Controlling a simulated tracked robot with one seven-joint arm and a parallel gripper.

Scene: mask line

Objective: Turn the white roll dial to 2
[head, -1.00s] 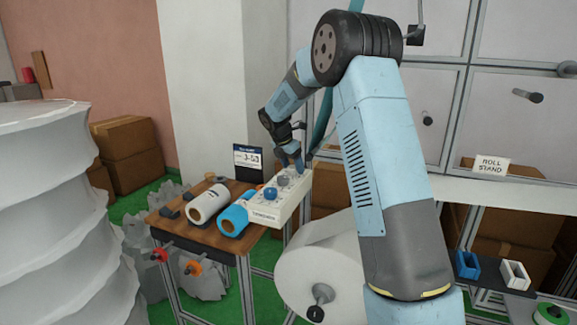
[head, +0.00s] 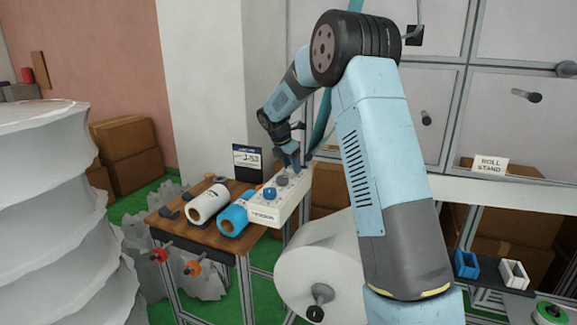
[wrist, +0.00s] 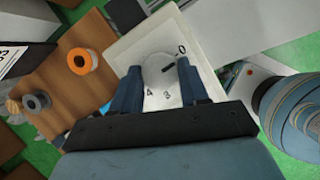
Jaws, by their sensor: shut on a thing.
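The white roll dial (wrist: 153,68) is a round white knob on a pale control box, seen in the wrist view. Its dark pointer mark aims up and right, roughly toward the printed 0. The numbers 4 and 3 show below the dial; 1 and 2 are not visible, likely behind the right finger. My gripper (wrist: 158,74) is shut on the dial, one blue finger on each side. In the head view my gripper (head: 291,163) reaches down at the far end of the control box (head: 262,213), and hides the white dial there.
A blue dial (head: 270,194) and a grey dial (head: 282,181) sit on the same box. A white roll (head: 208,204) and a blue roll (head: 233,217) lie beside it on the wooden table (head: 180,226). A sign (head: 247,160) stands behind. A large paper roll (head: 310,262) is in front.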

